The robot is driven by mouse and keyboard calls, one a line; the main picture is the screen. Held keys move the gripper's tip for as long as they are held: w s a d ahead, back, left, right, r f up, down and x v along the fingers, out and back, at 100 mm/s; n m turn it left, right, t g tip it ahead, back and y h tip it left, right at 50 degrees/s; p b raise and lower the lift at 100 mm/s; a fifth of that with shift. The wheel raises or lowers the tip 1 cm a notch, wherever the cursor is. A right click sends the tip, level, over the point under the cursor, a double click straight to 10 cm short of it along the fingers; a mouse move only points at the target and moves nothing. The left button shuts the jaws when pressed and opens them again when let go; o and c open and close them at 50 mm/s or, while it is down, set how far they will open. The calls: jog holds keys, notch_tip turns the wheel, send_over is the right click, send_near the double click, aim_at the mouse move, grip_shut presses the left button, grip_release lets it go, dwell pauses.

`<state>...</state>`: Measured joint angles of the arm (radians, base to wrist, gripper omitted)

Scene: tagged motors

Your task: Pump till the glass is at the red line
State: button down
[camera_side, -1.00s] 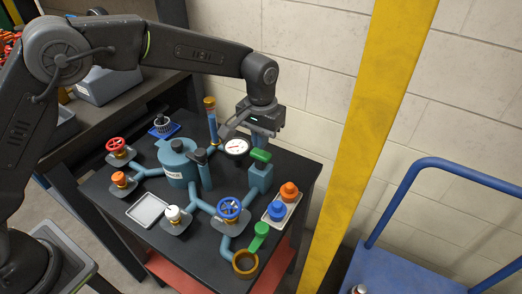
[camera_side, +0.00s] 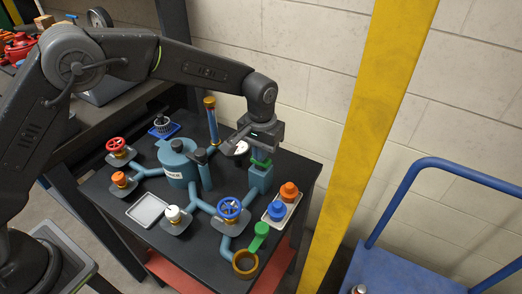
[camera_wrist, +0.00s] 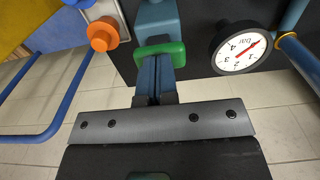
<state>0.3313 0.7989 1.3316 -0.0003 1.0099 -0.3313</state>
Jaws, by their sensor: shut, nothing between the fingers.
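The pump is a blue block (camera_side: 260,180) with a green handle (camera_side: 262,163) at the right of the black table. My gripper (camera_side: 259,154) is above it, pointing down, its fingers shut and empty. In the wrist view the shut fingertips (camera_wrist: 160,62) are at the green handle (camera_wrist: 172,50) and seem to touch it. The glass (camera_side: 213,128) is an upright blue tube with a brass cap, behind the tank. Its red line and exact liquid level are too small to read. Its lower end probably shows in the wrist view (camera_wrist: 302,58).
A dial gauge (camera_wrist: 240,48) with a red needle sits close beside the pump, partly behind my gripper in the side view. A tray (camera_side: 285,207) holds orange and blue knobs. A blue valve wheel (camera_side: 230,207), green lever (camera_side: 259,237) and tank (camera_side: 178,165) stand nearby.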

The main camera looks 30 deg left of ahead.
dwell(0.3)
jog(key=shift+r, duration=2.1)
jog(key=shift+r, duration=3)
